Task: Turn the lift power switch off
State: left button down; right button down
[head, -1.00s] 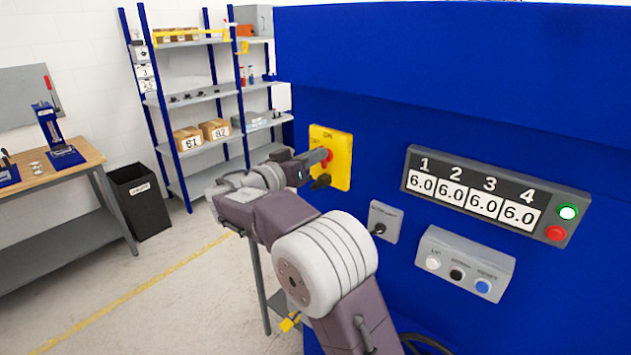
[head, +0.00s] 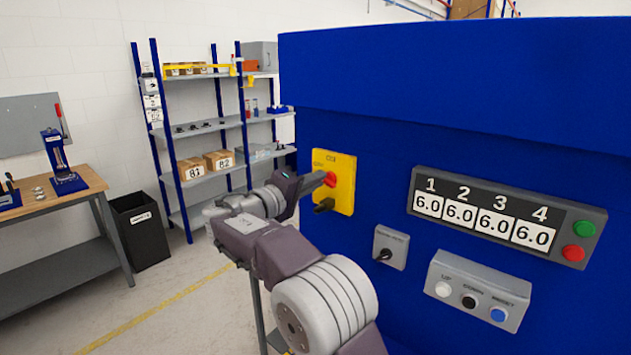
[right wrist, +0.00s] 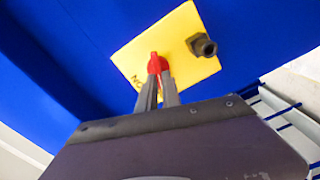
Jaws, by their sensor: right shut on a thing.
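The lift power switch is a yellow plate (head: 347,185) on the blue machine's side, with a red handle (head: 331,179) at its middle. Small labels sit at its top and left; the top one seems to read ON. My right gripper (head: 322,180) reaches it from the left and is shut on the red handle. In the right wrist view both fingers (right wrist: 157,88) close on the handle (right wrist: 154,62), which seems to lie sideways on the plate. A dark knob-like part (right wrist: 202,45) sticks out beside it, below it in the head view. My left gripper is not in view.
Right of the switch are a grey box with a black knob (head: 391,247), a display (head: 484,215) reading 6.0 four times, a dull green lamp (head: 584,228), a red button (head: 573,253) and a button box (head: 478,291). Shelves (head: 205,127), a bin (head: 139,233) and a workbench (head: 50,206) stand left.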

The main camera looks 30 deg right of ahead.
jog(key=shift+f+n, duration=0.15)
jog(key=shift+n, duration=1.75)
jog(key=c, duration=1.5)
grip_release()
jog(key=shift+f, duration=0.1)
jog(key=shift+a, duration=0.1)
jog(key=b+v, duration=0.2)
jog(key=v, duration=0.6)
jog(key=shift+s+a, duration=0.15)
jog(key=shift+a, duration=0.25)
